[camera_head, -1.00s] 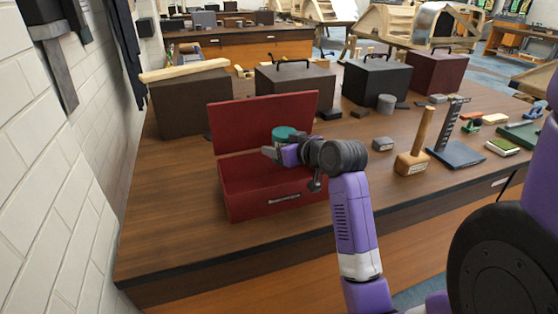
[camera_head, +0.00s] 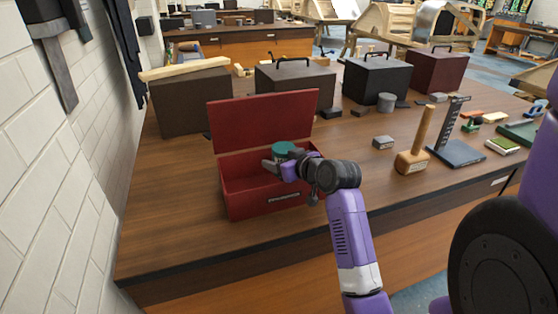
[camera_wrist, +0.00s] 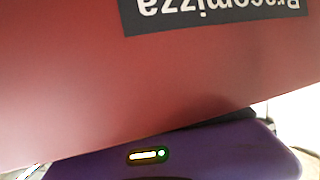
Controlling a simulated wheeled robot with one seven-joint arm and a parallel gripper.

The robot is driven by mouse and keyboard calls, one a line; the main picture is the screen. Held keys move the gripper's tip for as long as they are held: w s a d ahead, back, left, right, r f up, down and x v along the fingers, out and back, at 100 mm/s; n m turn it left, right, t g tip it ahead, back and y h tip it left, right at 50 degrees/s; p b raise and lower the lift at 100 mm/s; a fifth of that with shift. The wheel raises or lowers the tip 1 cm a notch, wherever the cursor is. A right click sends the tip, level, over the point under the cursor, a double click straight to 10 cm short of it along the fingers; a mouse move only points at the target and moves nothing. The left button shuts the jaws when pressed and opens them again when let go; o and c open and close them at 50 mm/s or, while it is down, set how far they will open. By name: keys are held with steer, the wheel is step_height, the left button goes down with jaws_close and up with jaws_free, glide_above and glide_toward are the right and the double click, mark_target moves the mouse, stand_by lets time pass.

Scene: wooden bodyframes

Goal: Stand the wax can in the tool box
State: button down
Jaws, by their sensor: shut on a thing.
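The red tool box (camera_head: 238,210) stands on the bench with its lid (camera_head: 265,122) raised at the back. My gripper (camera_head: 279,163) reaches over the right part of the box, low at the opening, and is shut on the teal-topped wax can (camera_head: 284,149). Only the can's teal top shows clearly. The gripper and the box front hide its lower part, so I cannot tell whether it touches the box floor. In the wrist view the red box front (camera_wrist: 90,80) with its upside-down label fills most of the picture, and the can is not visible.
Dark cases (camera_head: 190,106) stand behind the tool box. A wooden mallet (camera_head: 413,160), a small grey block (camera_head: 383,142) and a dark stand (camera_head: 456,153) are to the right. A white brick wall (camera_head: 50,180) is on the left. Bare bench lies left of the box.

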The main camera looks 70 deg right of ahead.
steer(key=shift+f, duration=0.35)
steer(key=shift+c, duration=2.4)
jaws_free()
steer(key=shift+f, duration=0.3)
steer(key=shift+a, duration=0.1)
steer(key=shift+s, duration=0.1)
steer(key=v, duration=0.4)
steer(key=r+v, duration=0.1)
steer(key=v, duration=0.3)
steer(key=r+v, duration=0.1)
steer(key=v, duration=0.3)
